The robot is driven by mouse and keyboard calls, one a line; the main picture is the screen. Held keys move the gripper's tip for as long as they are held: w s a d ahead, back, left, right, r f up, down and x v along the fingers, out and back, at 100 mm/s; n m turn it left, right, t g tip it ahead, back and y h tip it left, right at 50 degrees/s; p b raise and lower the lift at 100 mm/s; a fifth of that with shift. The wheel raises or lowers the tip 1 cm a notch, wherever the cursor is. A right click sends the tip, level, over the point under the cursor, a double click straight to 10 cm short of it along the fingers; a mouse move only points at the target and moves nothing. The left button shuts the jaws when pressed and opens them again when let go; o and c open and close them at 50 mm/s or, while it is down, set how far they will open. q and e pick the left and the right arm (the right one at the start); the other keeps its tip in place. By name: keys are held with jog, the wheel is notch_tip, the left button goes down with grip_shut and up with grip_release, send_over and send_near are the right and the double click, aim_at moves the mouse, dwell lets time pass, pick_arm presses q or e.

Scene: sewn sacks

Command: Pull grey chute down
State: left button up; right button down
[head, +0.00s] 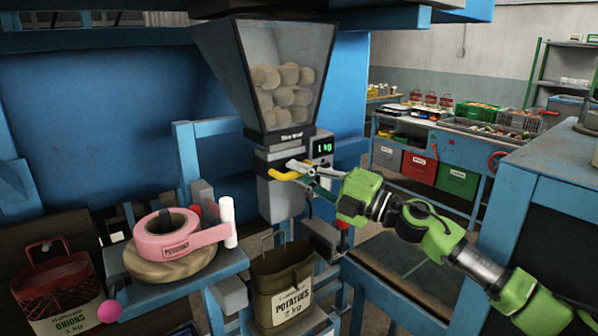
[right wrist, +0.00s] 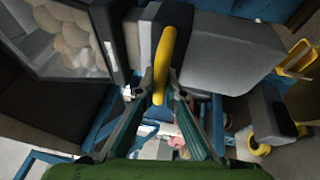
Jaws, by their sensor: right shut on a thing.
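The grey chute (head: 281,203) hangs below the glass-fronted hopper (head: 283,60) that holds potatoes. A yellow handle (head: 281,176) sticks out at its front. My right gripper (head: 300,172) comes in from the right and is shut on this handle. In the right wrist view, the yellow handle (right wrist: 163,55) runs between the two fingers of the gripper (right wrist: 162,88), with the grey chute body (right wrist: 225,48) beyond. An olive potato sack (head: 282,290) stands below the chute, its top open. My left gripper is not in view.
A green display reading 1 kg (head: 324,147) sits right beside the chute. A pink tape roll (head: 168,236) lies on a round wooden disc at the left. A red onion sack (head: 58,285) stands at the lower left. Blue frame posts (head: 186,160) stand close by.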

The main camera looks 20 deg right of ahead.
notch_tip(320, 180, down, 15)
jog(key=b, duration=0.9)
jog(key=shift+f, duration=0.15)
jog(key=shift+a, duration=0.1)
jog(key=c, duration=2.1)
grip_release()
jog(key=shift+f, duration=0.1)
jog(key=v, duration=1.2)
